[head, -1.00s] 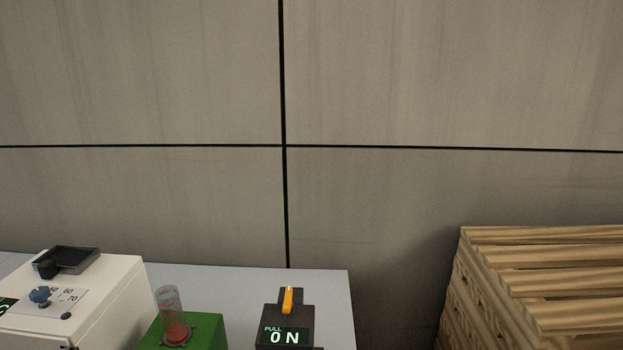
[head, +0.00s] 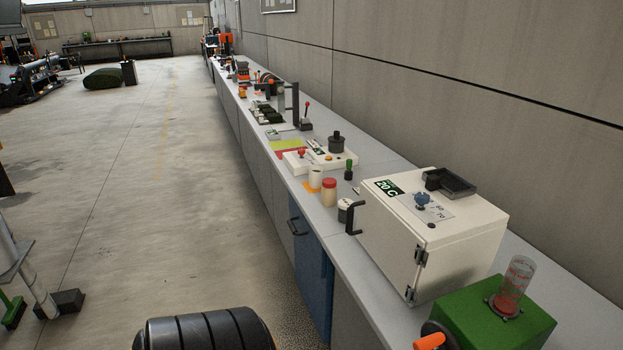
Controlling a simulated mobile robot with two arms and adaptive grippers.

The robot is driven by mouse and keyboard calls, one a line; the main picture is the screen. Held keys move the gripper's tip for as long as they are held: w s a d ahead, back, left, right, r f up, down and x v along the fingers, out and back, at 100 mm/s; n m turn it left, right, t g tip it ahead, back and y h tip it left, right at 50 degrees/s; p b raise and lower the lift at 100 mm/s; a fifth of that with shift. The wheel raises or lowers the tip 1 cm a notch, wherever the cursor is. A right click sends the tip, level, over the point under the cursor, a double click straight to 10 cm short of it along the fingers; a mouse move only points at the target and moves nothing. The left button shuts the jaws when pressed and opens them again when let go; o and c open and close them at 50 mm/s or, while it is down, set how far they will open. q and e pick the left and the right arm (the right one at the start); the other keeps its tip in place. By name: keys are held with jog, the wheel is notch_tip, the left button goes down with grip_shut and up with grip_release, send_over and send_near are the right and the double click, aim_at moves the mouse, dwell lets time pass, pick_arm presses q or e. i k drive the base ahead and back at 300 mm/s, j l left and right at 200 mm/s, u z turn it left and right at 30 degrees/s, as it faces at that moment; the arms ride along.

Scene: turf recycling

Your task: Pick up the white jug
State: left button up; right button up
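A small white vessel (head: 315,179) stands upright on the long bench, on an orange patch. It may be the white jug, but it is too small to make out a handle or spout. A cream jar with a red lid (head: 329,192) stands just in front of it. Neither of my grippers is in view.
The grey bench (head: 385,315) runs along the wall at right. A white box with a dial (head: 440,225) and a green block with a clear cylinder (head: 495,320) stand near. A black ribbed object (head: 205,330) is at the bottom. The floor (head: 130,180) at left is largely open.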

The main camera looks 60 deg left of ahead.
aim_at(315, 173)
jog(key=u, duration=2.05)
